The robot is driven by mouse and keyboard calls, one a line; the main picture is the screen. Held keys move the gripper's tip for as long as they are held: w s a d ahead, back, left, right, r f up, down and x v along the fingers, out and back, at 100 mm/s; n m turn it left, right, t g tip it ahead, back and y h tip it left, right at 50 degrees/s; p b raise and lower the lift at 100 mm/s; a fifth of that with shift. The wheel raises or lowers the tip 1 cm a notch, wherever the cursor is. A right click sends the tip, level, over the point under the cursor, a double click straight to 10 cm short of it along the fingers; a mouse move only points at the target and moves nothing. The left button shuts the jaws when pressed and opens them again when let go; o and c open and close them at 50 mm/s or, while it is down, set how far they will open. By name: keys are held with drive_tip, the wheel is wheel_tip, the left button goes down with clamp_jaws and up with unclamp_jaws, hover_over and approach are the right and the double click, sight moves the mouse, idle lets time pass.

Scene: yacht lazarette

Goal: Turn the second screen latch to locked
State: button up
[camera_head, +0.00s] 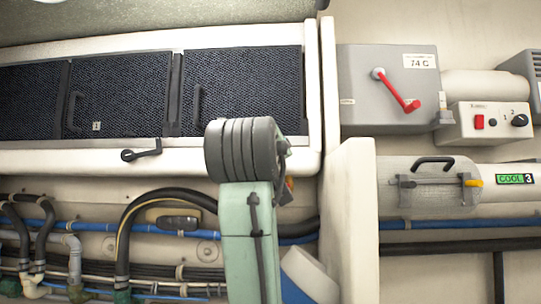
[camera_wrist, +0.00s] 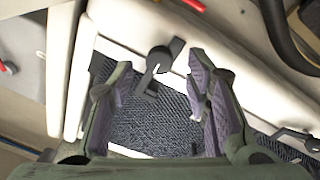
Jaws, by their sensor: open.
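My gripper (camera_wrist: 159,68) is open and empty in the wrist view. A dark screen latch (camera_wrist: 158,62), with a round hub and a lever, shows between its fingertips on the white frame edge. I cannot tell whether the fingers touch it. This latch is hidden behind my arm in the head view. Another black latch (camera_head: 142,154) sits on the white frame below the dark mesh screen marked 1 (camera_head: 118,95), its lever pointing roughly sideways. It shows at the right of the wrist view (camera_wrist: 298,138). The right mesh screen (camera_head: 243,85) is partly covered by my arm.
A grey box with a red lever (camera_head: 397,90) and a switch panel (camera_head: 487,122) are at the right. A white partition (camera_head: 352,215) stands right of my arm. Hoses and pipes (camera_head: 165,222) run below the screens.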

drive_tip(key=s, duration=0.7)
drive_tip(key=shift+s+a+f, duration=0.3)
drive_tip(key=shift+f, duration=0.1)
